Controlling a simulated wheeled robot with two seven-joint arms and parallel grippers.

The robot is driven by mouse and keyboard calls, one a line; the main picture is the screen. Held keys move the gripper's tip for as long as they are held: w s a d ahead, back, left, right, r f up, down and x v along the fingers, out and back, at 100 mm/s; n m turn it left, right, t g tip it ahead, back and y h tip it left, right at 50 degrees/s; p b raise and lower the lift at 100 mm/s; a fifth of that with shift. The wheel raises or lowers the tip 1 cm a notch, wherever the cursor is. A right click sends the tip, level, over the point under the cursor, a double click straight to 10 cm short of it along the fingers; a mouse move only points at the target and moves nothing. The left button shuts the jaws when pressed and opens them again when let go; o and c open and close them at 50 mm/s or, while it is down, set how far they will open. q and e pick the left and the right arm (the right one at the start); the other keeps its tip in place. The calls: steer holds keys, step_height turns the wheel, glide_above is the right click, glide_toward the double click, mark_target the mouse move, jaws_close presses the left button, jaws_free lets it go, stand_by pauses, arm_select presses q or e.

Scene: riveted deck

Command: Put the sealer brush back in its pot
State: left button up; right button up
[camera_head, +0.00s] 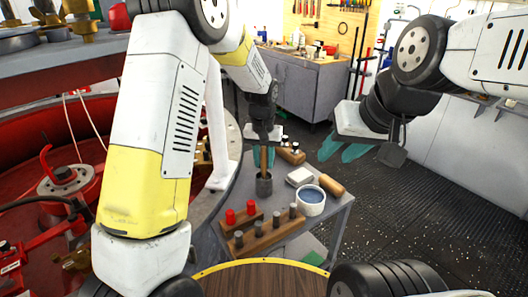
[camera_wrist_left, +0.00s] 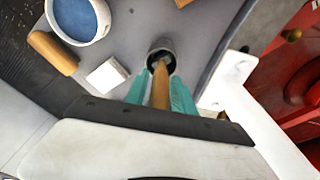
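The brush's wooden handle (camera_head: 264,157) stands nearly upright over the small dark grey pot (camera_head: 264,186) on the grey table. Its lower end reaches the pot's mouth, and the bristles are hidden. My left gripper (camera_head: 260,156) points down from above, its teal fingers on either side of the handle. In the left wrist view the handle (camera_wrist_left: 160,88) runs between the fingers toward the pot (camera_wrist_left: 161,50); whether they press on it is unclear. My right gripper (camera_head: 344,150) is at the right, away from the table, with its teal fingers apart and nothing visible between them.
A white tub of blue liquid (camera_head: 311,199), a white block (camera_head: 299,177) and a wooden cylinder (camera_head: 332,185) stand right of the pot. Wooden racks with red (camera_head: 240,215) and grey pegs (camera_head: 264,235) are in front. A red round structure (camera_head: 75,135) lies left.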

arm_select(q)
steer(key=shift+o, duration=0.6)
step_height(320, 180, up, 12)
steer(key=s, duration=0.2)
steer(key=s+a+r+t+h, duration=0.2)
steer(key=s+a+r, duration=0.6)
steer(key=s+a, duration=0.15)
steer(key=s+a+t, duration=0.1)
steer(key=s+a, duration=0.1)
steer(key=s, duration=0.5)
steer(key=s+a+n+t, duration=0.1)
steer(key=s+a, duration=0.1)
steer(key=s, duration=0.6)
steer(key=shift+a+r+n+t, duration=0.2)
steer(key=shift+a+n+t, duration=0.1)
steer(key=shift+a+t, duration=0.1)
